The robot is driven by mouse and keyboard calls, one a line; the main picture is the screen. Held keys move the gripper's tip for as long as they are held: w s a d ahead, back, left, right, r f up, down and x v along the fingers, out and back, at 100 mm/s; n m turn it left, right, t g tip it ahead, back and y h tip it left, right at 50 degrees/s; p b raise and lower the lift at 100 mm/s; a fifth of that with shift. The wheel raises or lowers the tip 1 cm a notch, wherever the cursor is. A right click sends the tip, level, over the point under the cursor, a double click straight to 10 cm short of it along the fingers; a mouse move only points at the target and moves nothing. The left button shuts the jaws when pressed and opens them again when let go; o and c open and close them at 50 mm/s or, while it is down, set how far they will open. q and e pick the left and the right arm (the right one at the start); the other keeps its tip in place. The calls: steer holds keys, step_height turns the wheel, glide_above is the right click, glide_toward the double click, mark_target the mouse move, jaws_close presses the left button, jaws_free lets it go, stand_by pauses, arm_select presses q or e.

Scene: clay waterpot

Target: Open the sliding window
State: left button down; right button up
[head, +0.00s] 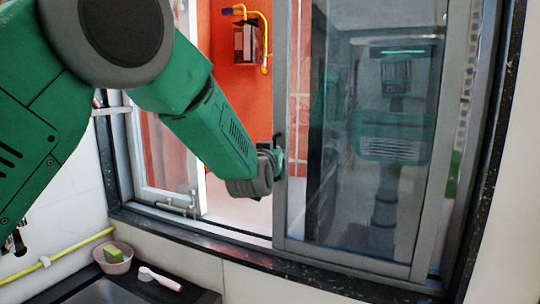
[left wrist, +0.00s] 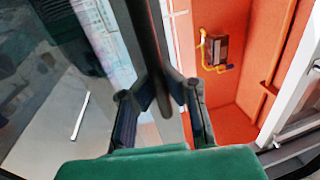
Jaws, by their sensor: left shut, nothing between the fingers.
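The sliding window's grey-framed glass pane (head: 365,130) stands at the right side of the opening in the head view. A dark upright handle (head: 277,143) is on its left frame edge. The window stands partly open, with a gap left of this edge. My left gripper is at that edge; in the left wrist view its fingers (left wrist: 168,88) are drawn together, empty. A dark upright bar (left wrist: 148,40) of the pane runs right beside the fingertips; I cannot tell whether they touch. In the head view my wrist hides most of the fingers. My right gripper is not in view.
Another window panel (head: 165,150) stands at the left of the opening. The dark sill (head: 225,235) runs below. A pink bowl (head: 113,266) with a green sponge and a brush (head: 158,279) lie by the sink, lower left. An orange wall with a box (head: 246,42) and yellow pipe is beyond.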

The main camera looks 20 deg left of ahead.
arm_select(q)
steer(key=d, duration=0.3)
steer(key=shift+s+d+f, duration=0.15)
steer(key=shift+f, duration=0.05)
steer(key=c, duration=2.1)
jaws_free()
steer(key=shift+d, duration=0.1)
steer(key=o, duration=0.5)
steer(key=shift+s+r, duration=0.2)
steer(key=shift+s+a+r, duration=0.15)
steer(key=shift+s+a, duration=0.05)
steer(key=shift+a, duration=0.35)
steer(key=shift+w, duration=0.25)
steer(key=shift+s+d, duration=0.15)
steer(key=shift+d, duration=0.05)
steer(key=shift+s+d, duration=0.1)
steer(key=shift+s, duration=0.25)
glide_toward(289, 151)
steer(key=s, duration=0.6)
steer(key=shift+r, duration=0.15)
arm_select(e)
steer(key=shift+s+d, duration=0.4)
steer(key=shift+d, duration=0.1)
